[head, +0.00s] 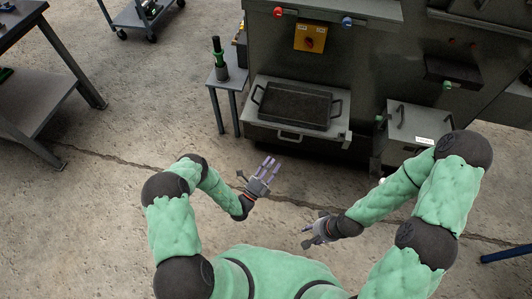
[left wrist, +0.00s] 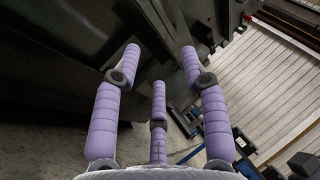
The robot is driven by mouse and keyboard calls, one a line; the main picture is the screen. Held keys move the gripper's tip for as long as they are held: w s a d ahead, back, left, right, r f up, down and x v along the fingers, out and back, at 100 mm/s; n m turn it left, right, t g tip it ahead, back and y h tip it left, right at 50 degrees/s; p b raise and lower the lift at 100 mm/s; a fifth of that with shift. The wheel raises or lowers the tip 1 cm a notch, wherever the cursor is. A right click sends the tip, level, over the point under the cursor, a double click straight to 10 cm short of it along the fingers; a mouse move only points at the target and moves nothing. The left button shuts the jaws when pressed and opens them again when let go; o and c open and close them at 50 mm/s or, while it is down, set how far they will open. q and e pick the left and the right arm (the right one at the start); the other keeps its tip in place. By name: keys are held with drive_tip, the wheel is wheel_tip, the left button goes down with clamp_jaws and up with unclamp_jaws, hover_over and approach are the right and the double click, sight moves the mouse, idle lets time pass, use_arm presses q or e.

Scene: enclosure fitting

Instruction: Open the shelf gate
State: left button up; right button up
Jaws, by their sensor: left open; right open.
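A grey shelf (head: 335,140) juts from the front of the dark enclosure, with a bar handle (head: 289,136) on its front face. I cannot tell for sure which part is the gate. A black tray (head: 296,106) with two side handles lies on the shelf. My left gripper (head: 268,168) is open and empty, in front of and below the shelf, apart from it. The left wrist view shows its purple fingers (left wrist: 158,85) spread, with nothing between them. My right gripper (head: 312,230) is open and empty, lower and farther right, over the floor.
The enclosure (head: 385,60) carries a yellow switch box (head: 310,37). A grey box (head: 412,125) with handles stands right of the shelf. A table (head: 25,110) is far left. The floor between is clear.

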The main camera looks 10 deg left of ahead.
use_arm(q)
approach(293, 132)
drive_tip(key=w+d, duration=0.2)
drive_tip(key=w, duration=0.2)
wheel_tip(293, 132, up, 5)
drive_tip(key=n+g+y+p, duration=0.1)
drive_tip(key=g+p, duration=0.1)
drive_tip(key=p, duration=0.4)
drive_tip(key=n+g+y+p, duration=0.1)
drive_tip(key=n+g+p, duration=0.1)
drive_tip(key=p, duration=0.5)
drive_tip(key=shift+w+d+r+g+y, duration=0.15)
drive_tip(key=shift+g+y, duration=0.25)
drive_tip(key=shift+g, duration=0.4)
drive_tip(key=p+v, duration=0.2)
drive_tip(key=v, duration=0.8)
drive_tip(key=shift+s, duration=0.25)
use_arm(e)
wheel_tip(293, 132, up, 15)
drive_tip(key=shift+d, duration=0.2)
